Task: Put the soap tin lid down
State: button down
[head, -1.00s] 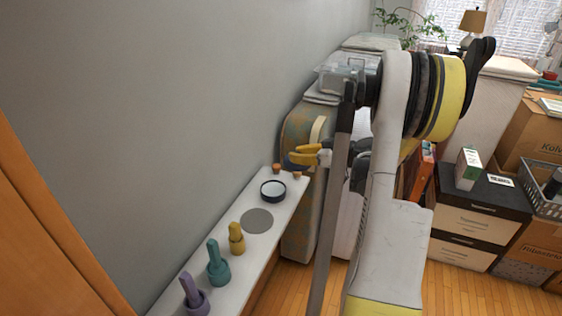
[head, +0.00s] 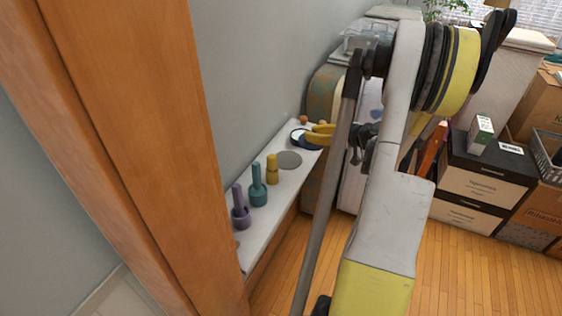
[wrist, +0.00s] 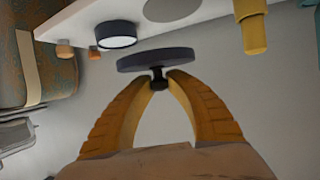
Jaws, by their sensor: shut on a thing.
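My gripper (wrist: 160,82) has its yellow fingers shut on the small dark knob of the soap tin lid (wrist: 155,59), a dark flat disc seen nearly edge-on in the wrist view. The soap tin (wrist: 116,36), dark-walled with a pale inside, stands open on the white shelf (wrist: 72,30), just beyond the lid. In the head view my gripper (head: 318,135) is at the far end of the shelf (head: 262,215), overlapping the tin (head: 297,136) in the picture. I cannot tell the gap between lid and shelf.
A flat grey disc (head: 289,159) lies on the shelf nearer than the tin. Yellow (head: 272,169), teal (head: 258,185) and purple (head: 240,209) bottle-like objects stand in a row. Small orange-brown pieces (wrist: 64,50) sit at the shelf end. An orange wooden post (head: 150,150) is close on the left.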

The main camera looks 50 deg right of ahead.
jog(key=b, duration=0.3)
send_over(287, 159)
notch_tip(287, 159, down, 6)
jog(key=shift+r, duration=0.2)
jog(key=shift+s+a+f+b, duration=0.1)
jog(key=shift+f+b, duration=1)
jog(key=shift+f, duration=0.7)
jog(key=shift+f, duration=0.1)
jog(key=shift+f, duration=0.1)
jog(key=c, duration=1.3)
grip_release()
jog(key=shift+c, duration=0.2)
jog(key=shift+r, duration=0.25)
jog(key=p+v, duration=0.4)
jog(key=v, duration=0.8)
jog(key=shift+p, duration=0.3)
